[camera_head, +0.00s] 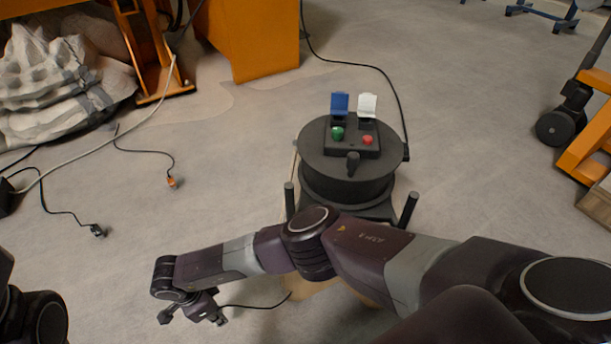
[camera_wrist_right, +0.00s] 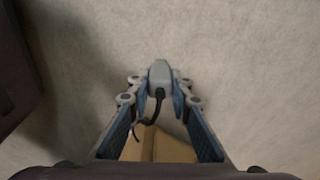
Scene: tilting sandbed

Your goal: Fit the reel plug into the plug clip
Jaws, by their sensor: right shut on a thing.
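My right gripper (camera_head: 192,311) is at the lower left of the head view, low over the floor in front and to the left of the cable reel (camera_head: 347,182). In the right wrist view the right gripper (camera_wrist_right: 160,84) is shut on the reel plug (camera_wrist_right: 159,72), a grey-white plug held between the fingertips. A black cable hangs from the plug back toward the wrist. In the head view a dark cable (camera_head: 258,306) runs from the gripper toward the reel's base. I cannot make out the plug clip. My left gripper is out of view; only dark parts of my left arm show.
The reel's top carries a blue flap (camera_head: 339,103), a white flap (camera_head: 367,104) and green and red buttons. Two loose cable ends (camera_head: 173,183) (camera_head: 97,230) lie on the floor at left. A wooden piece (camera_wrist_right: 167,147) lies below the gripper. Open floor surrounds the reel.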

